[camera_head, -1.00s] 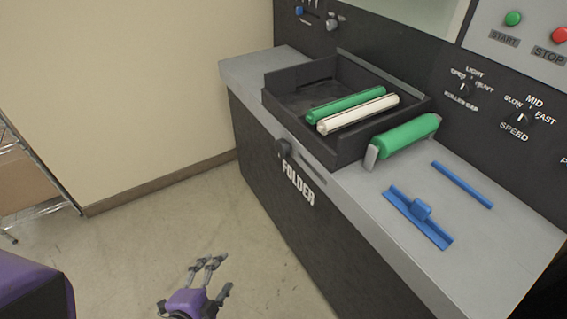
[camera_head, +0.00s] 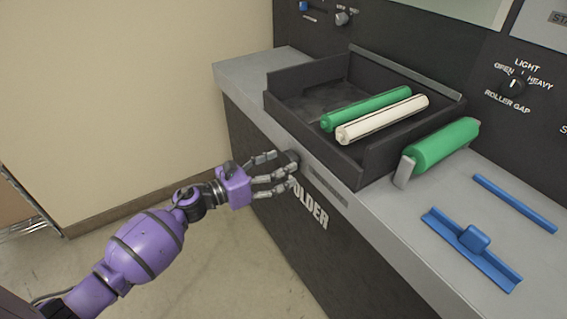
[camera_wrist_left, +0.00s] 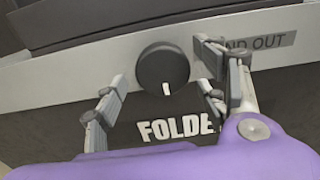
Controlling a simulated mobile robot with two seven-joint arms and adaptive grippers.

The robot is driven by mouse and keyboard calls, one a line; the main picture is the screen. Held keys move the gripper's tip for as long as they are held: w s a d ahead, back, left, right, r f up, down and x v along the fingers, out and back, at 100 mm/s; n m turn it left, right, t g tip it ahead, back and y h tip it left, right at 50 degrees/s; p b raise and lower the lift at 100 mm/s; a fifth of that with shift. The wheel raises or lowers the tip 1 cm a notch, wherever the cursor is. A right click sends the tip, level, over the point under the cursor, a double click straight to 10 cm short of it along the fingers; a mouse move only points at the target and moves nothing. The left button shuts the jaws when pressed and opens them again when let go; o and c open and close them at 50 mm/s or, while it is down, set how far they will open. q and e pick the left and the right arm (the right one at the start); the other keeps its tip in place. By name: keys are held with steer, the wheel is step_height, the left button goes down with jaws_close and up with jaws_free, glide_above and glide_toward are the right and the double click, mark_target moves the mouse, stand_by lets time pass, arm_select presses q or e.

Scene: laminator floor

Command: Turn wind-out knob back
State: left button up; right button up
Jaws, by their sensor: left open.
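The wind-out knob (camera_wrist_left: 163,70) is a round black knob with a white mark pointing down, on the counter's front edge above the FOLDER lettering. In the left wrist view it sits between the spread fingers of my left gripper (camera_wrist_left: 160,98), with a gap on each side. In the head view my left gripper (camera_head: 276,176) is open at the knob (camera_head: 291,160) and partly hides it. A grey label ending in "ND OUT" (camera_wrist_left: 268,42) is right of the knob, partly covered by a finger. My right gripper is not in view.
A black tray (camera_head: 292,122) behind the knob holds a green roller (camera_head: 365,108) and a white roller (camera_head: 383,119). Another green roller (camera_head: 445,145), a blue bar (camera_head: 515,203) and a blue handled tool (camera_head: 472,245) lie on the grey counter (camera_head: 385,225). Floor is clear at lower left.

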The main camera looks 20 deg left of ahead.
arm_select(q)
steer(key=shift+x, duration=0.95)
steer(key=shift+a, duration=0.1)
steer(key=c, duration=1.1)
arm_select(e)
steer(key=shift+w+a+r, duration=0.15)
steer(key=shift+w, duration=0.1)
